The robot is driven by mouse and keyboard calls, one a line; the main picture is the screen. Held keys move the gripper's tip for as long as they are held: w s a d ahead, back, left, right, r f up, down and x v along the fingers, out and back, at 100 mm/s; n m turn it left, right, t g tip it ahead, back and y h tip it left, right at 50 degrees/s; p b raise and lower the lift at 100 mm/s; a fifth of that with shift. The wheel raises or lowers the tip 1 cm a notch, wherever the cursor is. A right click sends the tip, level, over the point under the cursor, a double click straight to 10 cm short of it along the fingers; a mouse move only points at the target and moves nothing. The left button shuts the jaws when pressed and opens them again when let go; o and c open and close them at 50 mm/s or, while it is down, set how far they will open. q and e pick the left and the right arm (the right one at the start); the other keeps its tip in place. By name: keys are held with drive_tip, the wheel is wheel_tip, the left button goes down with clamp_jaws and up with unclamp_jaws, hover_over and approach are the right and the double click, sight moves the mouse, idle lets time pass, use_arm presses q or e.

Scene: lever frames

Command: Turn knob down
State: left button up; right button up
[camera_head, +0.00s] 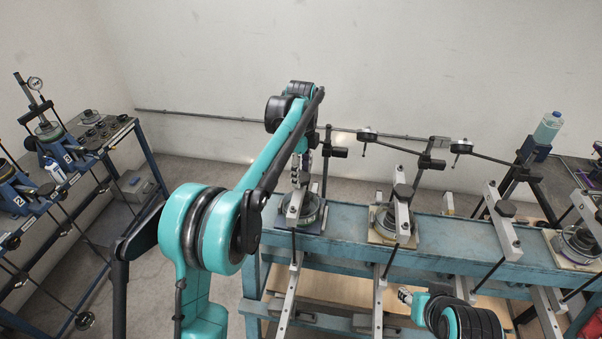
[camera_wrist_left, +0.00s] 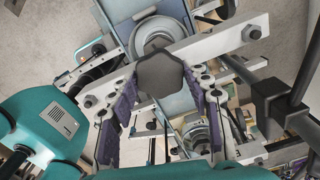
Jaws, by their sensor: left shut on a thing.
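A dark, faceted knob (camera_wrist_left: 161,74) sits on a light metal lever bar (camera_wrist_left: 222,40) in the left wrist view. My left gripper (camera_wrist_left: 160,92) has its two purple-padded fingers on either side of this knob and is shut on it. In the head view, my left gripper (camera_head: 301,170) points down over the leftmost lever frame on the blue bench, and the gripper and arm largely hide the knob there. My right arm shows at the bottom right, with what looks like part of my right gripper (camera_head: 405,296); its jaw state is unclear.
The blue bench (camera_head: 345,236) carries more lever frames, with similar dark knobs (camera_head: 403,193) to the right. Thin black rods and posts stand around them. A bottle (camera_head: 548,127) stands at the back right. A table with apparatus (camera_head: 75,150) is at the left.

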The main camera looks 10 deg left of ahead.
use_arm(q)
drive_tip(key=m, duration=0.6)
drive_tip(key=shift+m, duration=0.4)
idle(0.3)
drive_tip(key=o, duration=1.2)
drive_tip(key=shift+c, duration=0.2)
drive_tip(key=shift+r, duration=0.15)
wheel_tip(320, 180, up, 12)
drive_tip(key=shift+f, duration=0.25)
